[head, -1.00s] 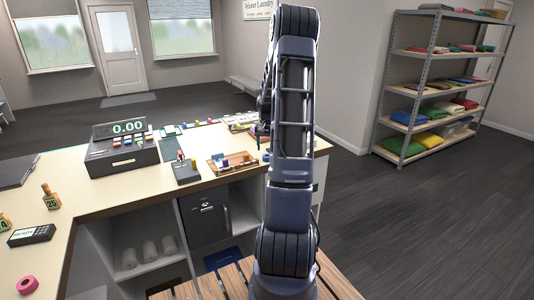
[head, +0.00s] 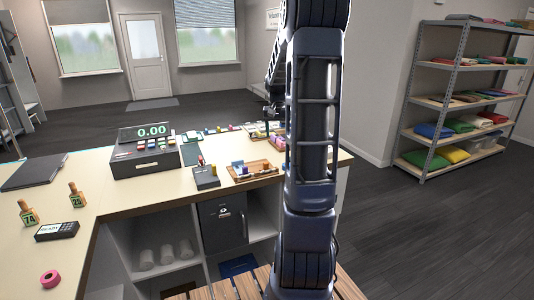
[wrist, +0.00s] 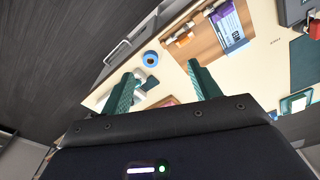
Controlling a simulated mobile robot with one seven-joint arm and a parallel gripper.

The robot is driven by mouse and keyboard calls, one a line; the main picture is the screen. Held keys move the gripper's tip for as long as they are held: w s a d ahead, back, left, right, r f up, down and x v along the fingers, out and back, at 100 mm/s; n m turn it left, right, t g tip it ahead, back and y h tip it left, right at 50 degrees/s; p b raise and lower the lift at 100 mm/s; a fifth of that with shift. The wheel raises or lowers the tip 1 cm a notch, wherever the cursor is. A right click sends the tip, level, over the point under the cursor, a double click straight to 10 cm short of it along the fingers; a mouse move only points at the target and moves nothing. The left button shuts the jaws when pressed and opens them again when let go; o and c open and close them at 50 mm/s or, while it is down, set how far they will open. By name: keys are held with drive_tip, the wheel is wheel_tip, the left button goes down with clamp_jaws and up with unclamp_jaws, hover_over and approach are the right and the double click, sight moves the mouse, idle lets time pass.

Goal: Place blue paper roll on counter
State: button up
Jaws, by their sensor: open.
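In the head view my gripper is mostly hidden by my arm above the far end of the counter (head: 130,190).
A wooden tray (wrist: 190,48) with a purple-and-white packet lies beside the roll; it also shows in the head view (head: 252,178). A cash register (head: 145,160), card reader (head: 57,231) and pink roll (head: 49,278) stand on the counter. Shelving (head: 430,115) is at right.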

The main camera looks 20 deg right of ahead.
drive_tip(key=s+a+r+n+t, duration=0.1)
drive_tip(key=s+a+r, duration=0.3)
drive_tip(key=s+a, duration=0.25)
drive_tip(key=s+a+r+n+t, duration=0.1)
drive_tip(key=s+a+r+n, duration=0.1)
drive_tip(key=s+a+r, duration=0.35)
drive_tip(key=s+a+f+n+t, duration=0.1)
drive_tip(key=s+a, duration=0.2)
drive_tip(key=s, duration=0.6)
drive_tip(key=s+a+f+n, duration=0.1)
drive_tip(key=s+a+f, duration=0.1)
drive_tip(key=s, duration=0.6)
drive_tip(key=shift+s+a+t+y, duration=0.3)
drive_tip(key=shift+s+a+t, duration=0.1)
drive_tip(key=shift+a, duration=0.2)
